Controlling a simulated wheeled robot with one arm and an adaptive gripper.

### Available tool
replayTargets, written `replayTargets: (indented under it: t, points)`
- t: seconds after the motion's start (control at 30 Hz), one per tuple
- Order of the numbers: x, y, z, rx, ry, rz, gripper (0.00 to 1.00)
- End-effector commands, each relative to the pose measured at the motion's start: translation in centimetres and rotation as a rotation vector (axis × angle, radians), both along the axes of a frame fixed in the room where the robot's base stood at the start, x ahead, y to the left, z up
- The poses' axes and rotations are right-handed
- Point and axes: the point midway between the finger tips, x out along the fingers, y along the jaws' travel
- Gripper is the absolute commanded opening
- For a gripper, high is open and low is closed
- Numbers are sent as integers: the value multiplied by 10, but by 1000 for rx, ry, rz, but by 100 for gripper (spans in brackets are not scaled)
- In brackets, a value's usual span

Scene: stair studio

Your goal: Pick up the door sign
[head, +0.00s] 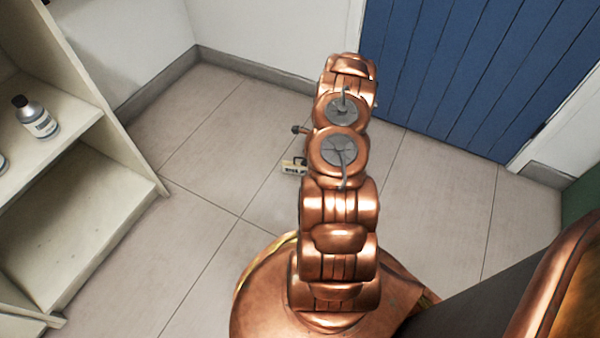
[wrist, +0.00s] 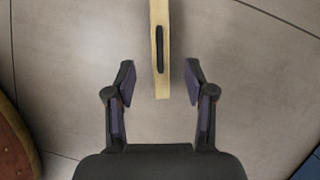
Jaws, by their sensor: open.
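The door sign (head: 293,168) is a small pale piece with dark lettering, low over the tiled floor; my arm hides part of it in the head view. In the wrist view, the sign (wrist: 160,82) shows edge-on as a narrow pale wooden strip with a black piece along it, running in from the top edge. My gripper (wrist: 160,72) is open. Its two dark fingers stand on either side of the strip's near end, with a gap on each side. Nothing is held.
A cream shelf unit (head: 135,150) with a bottle (head: 35,118) stands at the left. A blue plank door (head: 460,70) is at the back right. The tiled floor (head: 190,200) between the shelf and my arm is clear.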

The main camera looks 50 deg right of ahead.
Motion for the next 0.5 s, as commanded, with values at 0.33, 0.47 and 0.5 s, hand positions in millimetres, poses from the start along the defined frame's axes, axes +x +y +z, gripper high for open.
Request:
replayTargets:
  t: [0.33, 0.47, 0.5]
  points:
    - [8, 5, -27, 0, 1, -1, 54]
    - [11, 8, -38, -1, 1, 0, 54]
    - [13, 9, -43, -1, 1, 0, 54]
